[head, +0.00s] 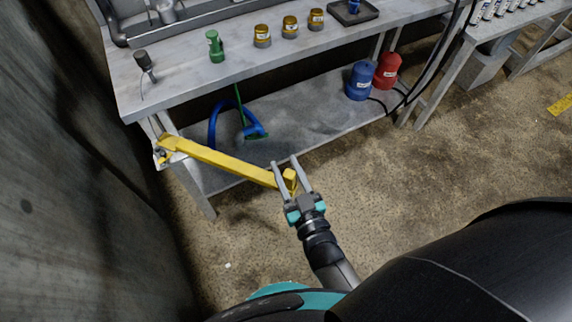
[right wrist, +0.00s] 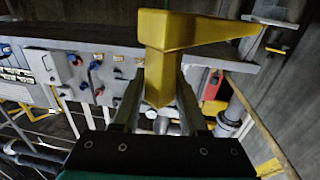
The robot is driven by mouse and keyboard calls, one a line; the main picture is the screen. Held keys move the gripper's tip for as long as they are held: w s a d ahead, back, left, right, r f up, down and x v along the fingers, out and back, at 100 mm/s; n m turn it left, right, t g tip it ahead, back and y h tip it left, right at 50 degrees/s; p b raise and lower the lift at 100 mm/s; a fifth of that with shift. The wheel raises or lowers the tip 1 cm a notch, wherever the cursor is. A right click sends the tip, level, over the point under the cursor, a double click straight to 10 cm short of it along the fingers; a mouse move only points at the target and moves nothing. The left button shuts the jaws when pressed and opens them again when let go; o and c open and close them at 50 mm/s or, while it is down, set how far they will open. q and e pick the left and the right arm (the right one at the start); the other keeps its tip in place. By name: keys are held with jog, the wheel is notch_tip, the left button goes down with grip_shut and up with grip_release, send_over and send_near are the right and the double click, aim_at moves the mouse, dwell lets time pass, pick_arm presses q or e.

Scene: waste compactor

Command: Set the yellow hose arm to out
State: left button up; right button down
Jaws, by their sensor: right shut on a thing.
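The yellow hose arm (head: 225,162) reaches from a bracket (head: 163,152) at the table's left front leg out over the floor, in front of the table. Its free end has a short upright yellow block. My right gripper (head: 284,163) is around that block, one finger on each side. In the right wrist view the yellow arm (right wrist: 200,32) runs off to the upper right, and its pointed end block sits between the fingers of my right gripper (right wrist: 160,95). My left gripper is not in view.
A grey workbench (head: 180,83) holds a green bottle (head: 215,46) and several gold-lidded jars. Its lower shelf carries a blue hose (head: 213,125), a blue canister (head: 360,82) and a red canister (head: 387,70). A concrete wall stands close on the left. Floor right of my gripper is clear.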

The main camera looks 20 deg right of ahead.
jog(key=shift+s+d+f, duration=0.4)
jog(key=shift+d+f, duration=0.05)
jog(key=shift+d, duration=0.25)
jog(key=c, duration=0.8)
grip_release()
jog(key=shift+o, duration=0.8)
jog(key=shift+s+d, duration=0.1)
jog(key=shift+d, duration=0.05)
jog(key=shift+a+r, duration=0.2)
jog(key=shift+a, duration=0.05)
jog(key=s, duration=1)
jog(key=s+p, duration=0.1)
jog(key=s, duration=0.4)
jog(key=shift+d, duration=0.3)
